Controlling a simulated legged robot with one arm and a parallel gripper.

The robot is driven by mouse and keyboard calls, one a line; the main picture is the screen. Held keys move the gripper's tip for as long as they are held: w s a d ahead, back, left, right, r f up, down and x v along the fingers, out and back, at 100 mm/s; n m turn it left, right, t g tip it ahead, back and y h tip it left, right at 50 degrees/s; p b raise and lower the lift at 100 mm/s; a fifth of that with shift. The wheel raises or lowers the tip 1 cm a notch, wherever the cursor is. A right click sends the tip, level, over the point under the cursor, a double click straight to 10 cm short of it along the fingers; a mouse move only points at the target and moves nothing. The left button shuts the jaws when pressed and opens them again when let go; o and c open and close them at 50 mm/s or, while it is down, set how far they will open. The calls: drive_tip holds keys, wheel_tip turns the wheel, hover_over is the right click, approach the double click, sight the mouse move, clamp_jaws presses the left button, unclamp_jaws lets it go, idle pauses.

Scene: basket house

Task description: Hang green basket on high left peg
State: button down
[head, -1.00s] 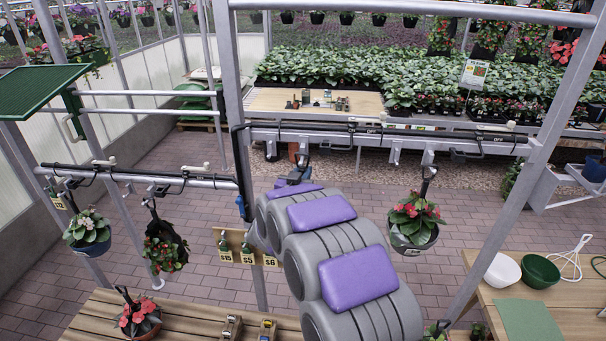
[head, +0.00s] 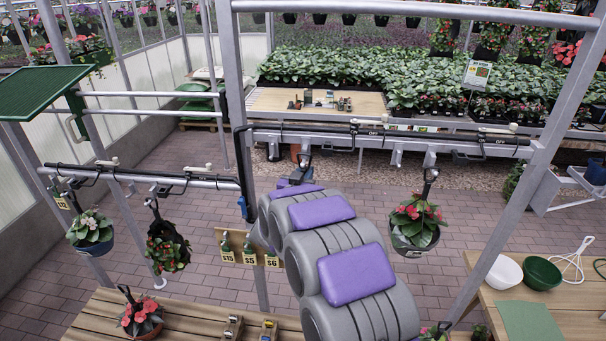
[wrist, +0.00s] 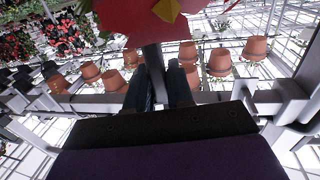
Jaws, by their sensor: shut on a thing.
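In the wrist view my gripper (wrist: 162,85) is shut on a narrow grey strip (wrist: 152,62). A large red petal shape with a yellow centre (wrist: 167,10) fills the top of that view, close above the fingers. I cannot make out a green basket in my gripper. The high bar's left peg (head: 273,152) shows just left of my arm's end. A flower basket (head: 415,232) hangs from the right part of this bar.
Two flower baskets (head: 90,236) (head: 168,252) hang on the lower left bar (head: 215,184). A potted red flower (head: 140,320) stands on the slatted table. A green bowl (head: 541,273) and a white bowl (head: 503,271) sit on the right table. Frame posts flank my arm.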

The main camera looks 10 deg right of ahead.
idle(0.3)
drive_tip(key=shift+f+b, duration=0.3)
drive_tip(key=shift+f, duration=0.2)
drive_tip(key=c, duration=0.9)
unclamp_jaws()
drive_tip(key=shift+f, duration=0.2)
drive_tip(key=b+v, duration=0.1)
drive_tip(key=v, duration=0.7)
drive_tip(key=b+v, duration=0.2)
drive_tip(key=v, duration=0.7)
drive_tip(key=shift+a+f, duration=0.25)
